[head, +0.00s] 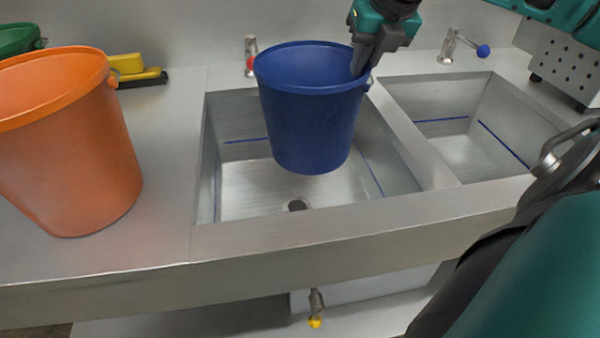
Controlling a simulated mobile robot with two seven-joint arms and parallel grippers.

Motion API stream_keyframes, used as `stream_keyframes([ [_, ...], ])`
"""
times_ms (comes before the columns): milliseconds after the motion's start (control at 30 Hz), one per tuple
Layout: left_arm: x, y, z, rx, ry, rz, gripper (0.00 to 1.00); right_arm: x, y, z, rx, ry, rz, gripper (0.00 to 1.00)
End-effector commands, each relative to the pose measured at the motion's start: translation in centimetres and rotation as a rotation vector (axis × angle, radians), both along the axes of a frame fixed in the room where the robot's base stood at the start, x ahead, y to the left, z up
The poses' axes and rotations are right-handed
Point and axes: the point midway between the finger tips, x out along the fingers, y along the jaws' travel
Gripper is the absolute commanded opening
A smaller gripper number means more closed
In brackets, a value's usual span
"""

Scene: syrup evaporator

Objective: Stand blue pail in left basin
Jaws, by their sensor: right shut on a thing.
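The blue pail (310,115) hangs upright over the left basin (240,190), its base apart from the basin floor as far as I can see. My right gripper (362,68) is shut on the pail's rim at its right side. The left basin is a steel sink with a drain (296,205) and a blue line along its inner walls. The pail hides part of the basin's back wall and floor. My left gripper is not in view.
An orange pail (70,150) stands on the counter left of the basin, with a green pail (18,40) and yellow brush (140,75) behind. Taps with red (250,62) and blue (483,51) knobs stand behind the basins. The right basin (470,140) is empty. A perforated steel box (565,60) is far right.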

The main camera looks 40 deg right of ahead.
Motion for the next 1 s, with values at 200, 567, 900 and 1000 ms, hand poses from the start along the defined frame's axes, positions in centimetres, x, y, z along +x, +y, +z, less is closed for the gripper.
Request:
stream_keyframes([
  [200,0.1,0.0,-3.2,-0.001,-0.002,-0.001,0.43,0.0,0.0,-5.3,-0.001,0.0,0.0,0.0],
  [567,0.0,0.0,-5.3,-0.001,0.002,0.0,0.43,-0.1,0.1,-13.9,0.002,0.001,0.001,0.0],
  [900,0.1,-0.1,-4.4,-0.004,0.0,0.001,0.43,1.2,-0.2,-13.3,0.005,-0.006,0.0,0.0],
  [1000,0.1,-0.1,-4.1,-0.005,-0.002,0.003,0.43,2.0,-0.3,-13.3,0.008,-0.007,0.0,0.0],
])
